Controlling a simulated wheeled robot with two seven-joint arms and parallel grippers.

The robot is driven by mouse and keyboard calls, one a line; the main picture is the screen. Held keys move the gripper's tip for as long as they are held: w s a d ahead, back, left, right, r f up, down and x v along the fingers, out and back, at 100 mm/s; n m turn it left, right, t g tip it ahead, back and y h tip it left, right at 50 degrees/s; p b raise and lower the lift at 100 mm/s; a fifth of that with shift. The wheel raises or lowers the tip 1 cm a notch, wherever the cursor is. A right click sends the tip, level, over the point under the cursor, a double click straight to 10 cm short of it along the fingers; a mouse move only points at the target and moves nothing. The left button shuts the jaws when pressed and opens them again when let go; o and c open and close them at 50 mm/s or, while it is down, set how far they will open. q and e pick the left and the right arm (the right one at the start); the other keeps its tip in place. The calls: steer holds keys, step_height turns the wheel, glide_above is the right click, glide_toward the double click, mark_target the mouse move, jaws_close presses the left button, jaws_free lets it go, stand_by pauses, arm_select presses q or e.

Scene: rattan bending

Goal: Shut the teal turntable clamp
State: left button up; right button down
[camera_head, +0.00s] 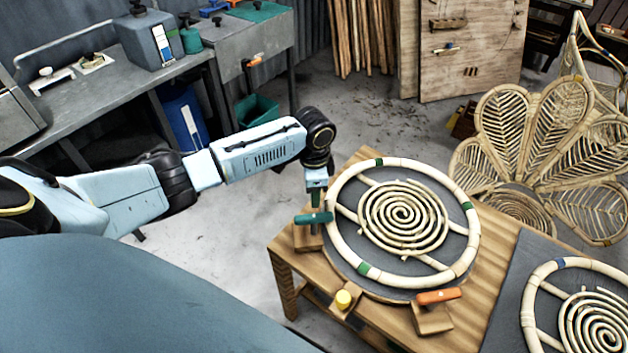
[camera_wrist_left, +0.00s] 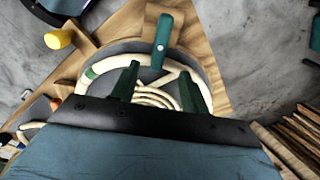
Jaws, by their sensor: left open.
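The teal turntable clamp (camera_head: 313,218) is a teal lever on a wooden block at the left edge of the round turntable (camera_head: 345,268). A rattan ring with a coiled spiral (camera_head: 403,217) lies on the turntable. My left gripper (camera_head: 316,200) hangs just above the clamp, pointing down. In the left wrist view the gripper's two dark green fingers (camera_wrist_left: 158,88) are spread with nothing held, over the ring. The teal lever (camera_wrist_left: 162,38) stands beyond the fingertips there, apart from them. I cannot tell how far the clamp is shut. My right gripper is not in view.
An orange-handled clamp (camera_head: 438,296) and a yellow knob (camera_head: 343,299) sit at the turntable's front edge on the wooden table (camera_head: 488,250). A second rattan ring (camera_head: 540,272) lies on a dark board at right. A woven rattan chair (camera_head: 545,140) stands behind the table.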

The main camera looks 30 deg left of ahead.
arm_select(q)
steer(key=shift+r, duration=1.4)
